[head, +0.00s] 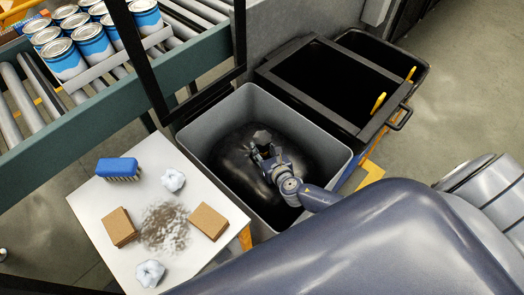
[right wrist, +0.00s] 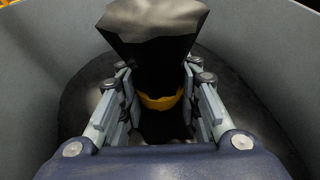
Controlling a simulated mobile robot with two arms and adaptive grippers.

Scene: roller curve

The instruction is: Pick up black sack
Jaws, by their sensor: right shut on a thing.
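The black sack (head: 236,165) is a shiny, rounded bundle inside the open grey bin (head: 345,158). My right gripper (head: 263,152) reaches into the bin from the right and is shut on the sack's gathered neck. In the right wrist view the neck (right wrist: 152,52) stands up between the two fingers (right wrist: 160,95), with a yellow tie (right wrist: 160,101) around it. The sack's body spreads out dark below the fingers. Whether the sack touches the bin floor is hidden. My left gripper is not in view.
A white table (head: 100,210) with a blue brush (head: 118,168), crumpled paper balls, brown blocks and grey debris stands left of the bin. A roller conveyor with several cans (head: 92,44) runs behind. A black cart (head: 330,80) with yellow-handled parts stands beyond the bin.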

